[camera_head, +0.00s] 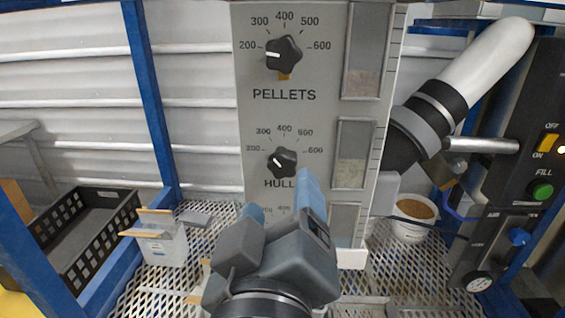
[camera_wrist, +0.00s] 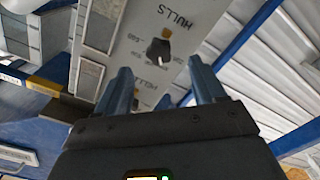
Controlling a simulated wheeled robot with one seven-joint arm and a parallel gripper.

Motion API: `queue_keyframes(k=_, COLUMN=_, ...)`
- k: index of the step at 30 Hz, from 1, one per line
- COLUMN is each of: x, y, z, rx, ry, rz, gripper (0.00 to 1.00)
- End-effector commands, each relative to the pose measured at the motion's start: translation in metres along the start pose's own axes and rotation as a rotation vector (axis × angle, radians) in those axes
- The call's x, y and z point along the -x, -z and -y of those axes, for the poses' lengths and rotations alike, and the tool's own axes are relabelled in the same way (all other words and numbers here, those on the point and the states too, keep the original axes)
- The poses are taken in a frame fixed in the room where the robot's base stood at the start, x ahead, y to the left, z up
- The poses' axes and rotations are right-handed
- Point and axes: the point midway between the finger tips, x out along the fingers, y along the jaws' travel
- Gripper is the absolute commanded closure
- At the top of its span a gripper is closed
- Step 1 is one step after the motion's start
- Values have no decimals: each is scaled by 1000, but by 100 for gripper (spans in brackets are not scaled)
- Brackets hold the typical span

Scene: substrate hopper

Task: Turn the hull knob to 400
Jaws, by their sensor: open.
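The hull knob (camera_head: 285,162) is a black lobed dial on the grey panel, below the pellets knob. Its white mark points left, towards the 200 side of its scale, away from 400 at the top. In the wrist view, the hull knob (camera_wrist: 158,52) shows near HULLS lettering, beyond and between my fingertips. My gripper (camera_head: 281,192) is open, with blue-grey fingers, just below the hull knob in the head view. In the wrist view, my gripper (camera_wrist: 160,64) has empty space between its fingers. I see no contact with the knob. My gripper covers part of the lower panel.
The pellets knob (camera_head: 284,52) is above. Sight windows (camera_head: 352,153) line the panel's right side. A white pipe (camera_head: 487,55) and a control box (camera_head: 535,130) stand right. A white bucket (camera_head: 408,229), a clear container (camera_head: 163,247) and a black crate (camera_head: 62,248) are lower.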

Motion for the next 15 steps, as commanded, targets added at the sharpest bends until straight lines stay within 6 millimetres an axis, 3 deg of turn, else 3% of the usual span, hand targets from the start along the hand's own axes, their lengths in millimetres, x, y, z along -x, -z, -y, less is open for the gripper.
queue_keyframes(k=5, x=-10, y=7, z=-2, rx=-5, ry=-8, rz=5, gripper=31)
queue_keyframes(k=15, x=-61, y=6, z=-3, rx=-5, ry=-8, rz=5, gripper=31)
